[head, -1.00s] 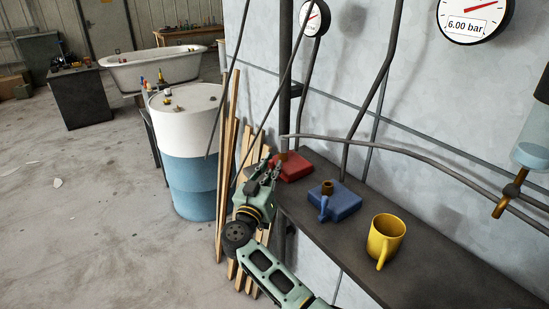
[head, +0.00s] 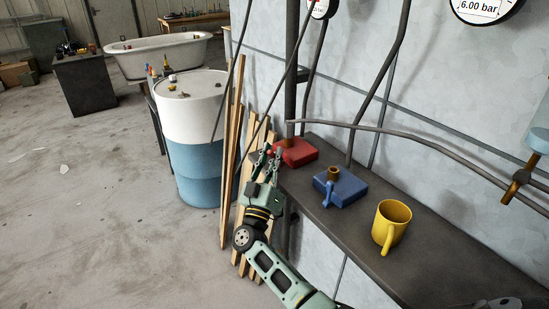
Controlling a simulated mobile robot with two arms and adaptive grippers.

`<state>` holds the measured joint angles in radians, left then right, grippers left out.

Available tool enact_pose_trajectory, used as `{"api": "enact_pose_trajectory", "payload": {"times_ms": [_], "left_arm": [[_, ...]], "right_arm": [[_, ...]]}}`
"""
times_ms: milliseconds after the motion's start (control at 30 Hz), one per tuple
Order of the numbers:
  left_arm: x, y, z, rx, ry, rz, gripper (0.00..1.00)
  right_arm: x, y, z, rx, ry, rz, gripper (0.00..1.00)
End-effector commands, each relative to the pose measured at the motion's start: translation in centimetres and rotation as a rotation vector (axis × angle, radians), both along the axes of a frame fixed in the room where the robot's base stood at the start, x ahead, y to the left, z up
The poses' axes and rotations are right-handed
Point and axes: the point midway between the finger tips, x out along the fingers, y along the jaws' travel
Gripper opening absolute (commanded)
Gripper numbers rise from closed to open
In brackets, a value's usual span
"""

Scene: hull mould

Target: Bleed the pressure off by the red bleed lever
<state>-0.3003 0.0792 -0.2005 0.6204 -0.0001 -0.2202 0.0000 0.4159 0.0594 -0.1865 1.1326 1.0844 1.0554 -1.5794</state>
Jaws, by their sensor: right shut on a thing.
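The red valve block (head: 297,152) sits at the far left end of the dark shelf, against the wall. My right gripper (head: 267,154) is at its left side, shut on what appears to be the red bleed lever. The fingers hide most of the lever, so its exact angle cannot be told. A pressure gauge (head: 485,6) at the top right, cut by the frame edge, reads 6.00 bar. My left gripper is not in view.
A blue valve block (head: 340,187) with a brass top and a yellow mug (head: 391,226) stand on the shelf (head: 350,225) to the right. Wooden slats (head: 232,170) lean behind my right arm, beside a white and blue drum (head: 192,130). Pipes run along the wall.

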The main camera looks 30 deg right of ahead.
Motion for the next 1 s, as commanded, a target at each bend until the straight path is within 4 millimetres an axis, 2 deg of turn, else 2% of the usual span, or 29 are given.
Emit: {"api": "enact_pose_trajectory", "payload": {"times_ms": [167,200,400,767,1000], "left_arm": [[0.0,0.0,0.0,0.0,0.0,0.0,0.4],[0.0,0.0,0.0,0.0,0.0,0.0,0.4],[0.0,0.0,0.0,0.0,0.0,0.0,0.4],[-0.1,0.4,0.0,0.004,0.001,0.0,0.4],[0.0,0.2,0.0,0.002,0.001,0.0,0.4]], "right_arm": [[0.0,0.0,-0.2,0.002,0.004,0.001,0.0],[0.0,0.0,-0.2,0.002,0.004,0.001,0.14],[0.0,0.0,-0.1,0.001,0.002,0.001,0.31],[-0.2,0.3,-0.3,0.001,0.002,0.001,0.31],[-2.6,2.7,-2.3,0.005,0.005,0.002,0.31]]}}
